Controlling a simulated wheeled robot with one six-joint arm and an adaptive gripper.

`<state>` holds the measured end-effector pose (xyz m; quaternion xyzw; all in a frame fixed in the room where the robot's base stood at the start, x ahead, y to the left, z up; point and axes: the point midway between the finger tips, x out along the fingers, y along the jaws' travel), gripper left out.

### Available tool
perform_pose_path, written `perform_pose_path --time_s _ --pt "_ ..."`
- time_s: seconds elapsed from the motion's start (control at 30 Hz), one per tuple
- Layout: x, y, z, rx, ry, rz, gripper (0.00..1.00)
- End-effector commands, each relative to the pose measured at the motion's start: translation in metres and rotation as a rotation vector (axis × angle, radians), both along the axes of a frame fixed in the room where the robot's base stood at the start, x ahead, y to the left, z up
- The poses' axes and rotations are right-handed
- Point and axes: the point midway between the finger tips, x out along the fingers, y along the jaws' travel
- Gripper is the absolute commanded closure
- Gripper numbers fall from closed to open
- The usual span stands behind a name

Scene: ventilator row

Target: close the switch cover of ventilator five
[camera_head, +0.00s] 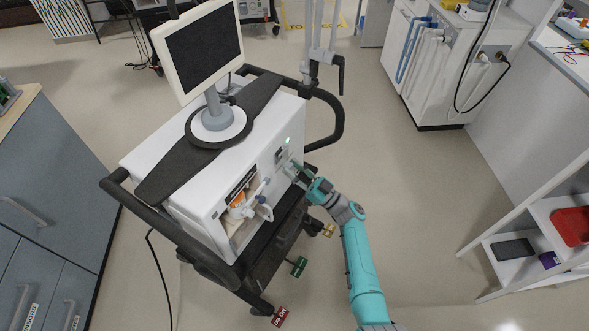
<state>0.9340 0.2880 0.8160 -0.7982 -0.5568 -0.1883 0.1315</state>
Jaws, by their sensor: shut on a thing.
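My gripper (294,172) is at the lower right of this panel, at the end of my teal arm. It is shut on a small part there, which looks like the switch cover. The fingers hide most of the cover, and I cannot tell its angle. No number five is readable on the ventilator.
Tubing and white fittings (250,206) stick out of an opening left of my gripper. A black handle rail (330,125) curves around the cart's far right end. A grey cabinet (50,180) stands at the left, and white shelves (530,235) at the right.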

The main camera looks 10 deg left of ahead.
Motion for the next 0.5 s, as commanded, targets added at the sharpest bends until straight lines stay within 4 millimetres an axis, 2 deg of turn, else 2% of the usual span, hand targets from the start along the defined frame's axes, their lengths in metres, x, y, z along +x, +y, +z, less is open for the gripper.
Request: perform_pose_path --time_s 0.03,0.1,0.13,0.5 --pt "-0.0003 0.0007 -0.0006 -0.002 0.002 0.0 0.66" --pt "-0.0003 0.0006 -0.0004 -0.001 0.001 0.0 0.49" --pt "-0.0003 0.0006 -0.0004 -0.001 0.001 0.0 0.46" --pt "-0.0014 -0.0032 -0.002 -0.001 0.001 0.0 0.46"
